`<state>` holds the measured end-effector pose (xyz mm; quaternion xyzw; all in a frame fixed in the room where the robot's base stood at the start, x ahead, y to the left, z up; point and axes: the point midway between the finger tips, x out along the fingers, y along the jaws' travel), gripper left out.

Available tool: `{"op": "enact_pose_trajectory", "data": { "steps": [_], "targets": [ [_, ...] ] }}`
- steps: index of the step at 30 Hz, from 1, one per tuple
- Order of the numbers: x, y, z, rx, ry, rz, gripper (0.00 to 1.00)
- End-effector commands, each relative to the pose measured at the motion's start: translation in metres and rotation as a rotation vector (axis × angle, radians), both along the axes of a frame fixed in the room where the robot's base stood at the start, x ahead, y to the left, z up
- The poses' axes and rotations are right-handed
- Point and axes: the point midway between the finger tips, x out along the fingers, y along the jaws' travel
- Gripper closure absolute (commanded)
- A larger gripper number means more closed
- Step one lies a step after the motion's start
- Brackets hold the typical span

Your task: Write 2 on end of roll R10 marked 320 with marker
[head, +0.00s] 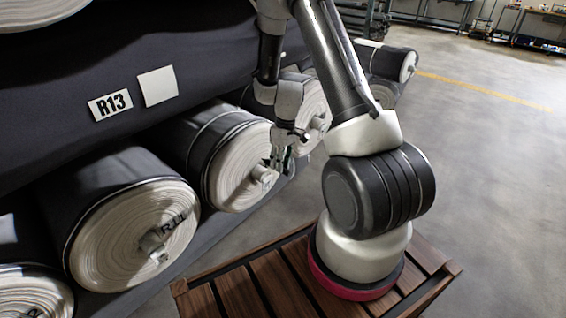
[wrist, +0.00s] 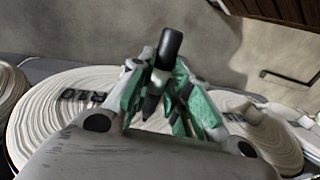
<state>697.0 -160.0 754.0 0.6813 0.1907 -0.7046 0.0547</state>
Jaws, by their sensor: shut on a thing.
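My gripper (head: 281,158) hangs at the right edge of the middle roll's end face in the head view. In the wrist view its green-padded fingers (wrist: 166,84) are shut on a dark marker (wrist: 171,46), which stands tilted between them. Behind the fingers, at the left, is a pale wound roll end (wrist: 50,120) with dark lettering, upside down, that seems to read R10. The middle roll (head: 228,168) in the head view appears to be this one, but its lettering cannot be read there. I see no 320 mark. The marker cannot be made out in the head view.
Roll R11 (head: 120,240) lies at the lower left, its core stub sticking out. Another roll end (wrist: 275,145) shows at the right of the wrist view. A large dark roll tagged R13 (head: 110,104) lies above. Open concrete floor (head: 480,170) is at the right.

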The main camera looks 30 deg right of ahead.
Motion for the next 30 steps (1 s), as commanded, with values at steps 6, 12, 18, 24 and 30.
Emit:
{"op": "enact_pose_trajectory", "data": {
  "steps": [6,12,18,24,30],
  "targets": [
    [0.019,0.008,-0.015,0.0,0.001,0.0,1.0],
    [0.036,0.014,-0.027,0.0,0.0,0.001,1.0],
    [0.044,0.017,-0.021,0.001,-0.002,0.001,1.0],
    [0.044,0.017,0.002,0.0,-0.002,0.0,1.0],
    [0.044,0.017,0.024,0.0,-0.001,-0.001,1.0]
  ]
}}
